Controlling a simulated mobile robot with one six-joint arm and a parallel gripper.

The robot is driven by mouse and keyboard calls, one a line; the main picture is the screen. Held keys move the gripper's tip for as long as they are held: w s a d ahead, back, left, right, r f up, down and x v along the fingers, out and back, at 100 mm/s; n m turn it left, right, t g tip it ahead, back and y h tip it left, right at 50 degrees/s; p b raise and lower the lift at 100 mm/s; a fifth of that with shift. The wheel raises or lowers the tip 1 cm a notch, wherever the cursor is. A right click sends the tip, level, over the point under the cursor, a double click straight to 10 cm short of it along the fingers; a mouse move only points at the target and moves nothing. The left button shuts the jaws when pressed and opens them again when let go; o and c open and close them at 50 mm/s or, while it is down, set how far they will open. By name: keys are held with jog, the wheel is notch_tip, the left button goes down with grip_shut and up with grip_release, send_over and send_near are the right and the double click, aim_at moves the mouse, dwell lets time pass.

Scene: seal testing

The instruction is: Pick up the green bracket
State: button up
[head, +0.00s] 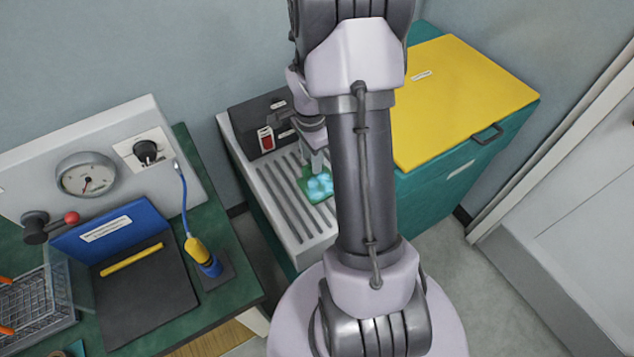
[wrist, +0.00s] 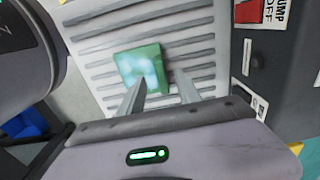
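The green bracket (wrist: 143,70) lies on a pale ribbed drain surface (wrist: 190,25) in the wrist view. It looks like a green block with a bright, glossy cyan patch. In the head view the bracket (head: 318,186) shows just left of my arm, which may hide part of it. My gripper (wrist: 160,92) is open, with its two fingers apart and pointing toward the bracket. The left fingertip overlaps the bracket's lower edge in the wrist view; I cannot tell whether they touch. In the head view my gripper (head: 315,165) is just above the bracket.
A dark box with a red pump switch (head: 266,140) stands behind the ribbed surface. A teal chest with a yellow lid (head: 460,95) is to the right. On the left a green bench holds a gauge (head: 87,174), a blue-and-black case (head: 145,295) and a wire basket (head: 30,305).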

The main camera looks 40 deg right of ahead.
jog(key=f, duration=0.1)
jog(key=f+b, duration=0.1)
jog(key=f, duration=0.1)
jog(key=f+b, duration=0.1)
jog(key=shift+w+d+f, duration=0.1)
jog(key=shift+d+f, duration=0.15)
jog(key=shift+f, duration=0.15)
jog(key=shift+r, duration=0.15)
grip_shut()
dwell(0.7)
